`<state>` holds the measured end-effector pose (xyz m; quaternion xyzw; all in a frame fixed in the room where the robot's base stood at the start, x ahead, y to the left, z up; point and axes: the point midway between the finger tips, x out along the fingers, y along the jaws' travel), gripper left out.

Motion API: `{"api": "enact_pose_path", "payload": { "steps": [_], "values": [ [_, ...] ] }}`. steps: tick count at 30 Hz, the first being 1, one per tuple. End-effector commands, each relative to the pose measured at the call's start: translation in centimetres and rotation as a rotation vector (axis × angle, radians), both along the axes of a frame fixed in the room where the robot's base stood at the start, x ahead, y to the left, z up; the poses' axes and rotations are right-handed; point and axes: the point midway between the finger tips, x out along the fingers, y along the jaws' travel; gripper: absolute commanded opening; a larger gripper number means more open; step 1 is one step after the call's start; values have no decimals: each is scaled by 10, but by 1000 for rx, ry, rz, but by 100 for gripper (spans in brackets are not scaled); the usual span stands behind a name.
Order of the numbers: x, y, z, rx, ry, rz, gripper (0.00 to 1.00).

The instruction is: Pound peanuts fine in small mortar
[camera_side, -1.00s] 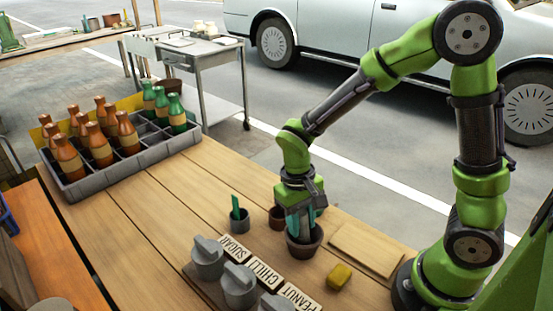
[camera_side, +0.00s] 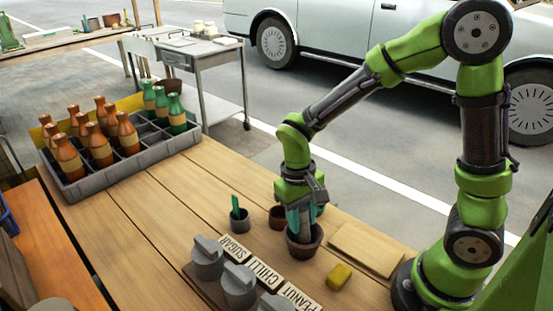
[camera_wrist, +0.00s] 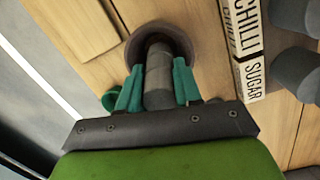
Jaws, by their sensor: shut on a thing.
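The small brown clay mortar (camera_side: 304,243) stands on the wooden table in the side view, below my gripper. My gripper (camera_side: 303,218) is shut on a grey pestle (camera_wrist: 158,75), with one teal finger on each side of it in the wrist view. The pestle's lower end is inside the mortar (camera_wrist: 186,38); its tip and the mortar's contents are hidden. The peanut label (camera_side: 297,297) is beside a grey lidded jar at the front edge of the side view.
Sugar and chilli jars (camera_side: 207,258) stand left of the mortar. A cup with a teal handle (camera_side: 239,219) and a small brown pot (camera_side: 277,217) are close by. A yellow sponge (camera_side: 339,277) and wooden board (camera_side: 366,249) lie right. A bottle crate (camera_side: 120,150) is far left.

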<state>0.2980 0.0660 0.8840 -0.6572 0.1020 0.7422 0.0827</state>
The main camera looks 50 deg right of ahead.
Motion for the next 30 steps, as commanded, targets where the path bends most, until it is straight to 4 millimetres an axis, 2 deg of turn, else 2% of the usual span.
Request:
{"api": "enact_pose_path", "payload": {
  "steps": [11, 24, 30],
  "values": [
    [0, 0, 0, 0, 0, 0, 4],
    [0, 0, -18, -1, 1, 0, 4],
    [0, 0, -18, 0, 0, 0, 4]
  ]
}}
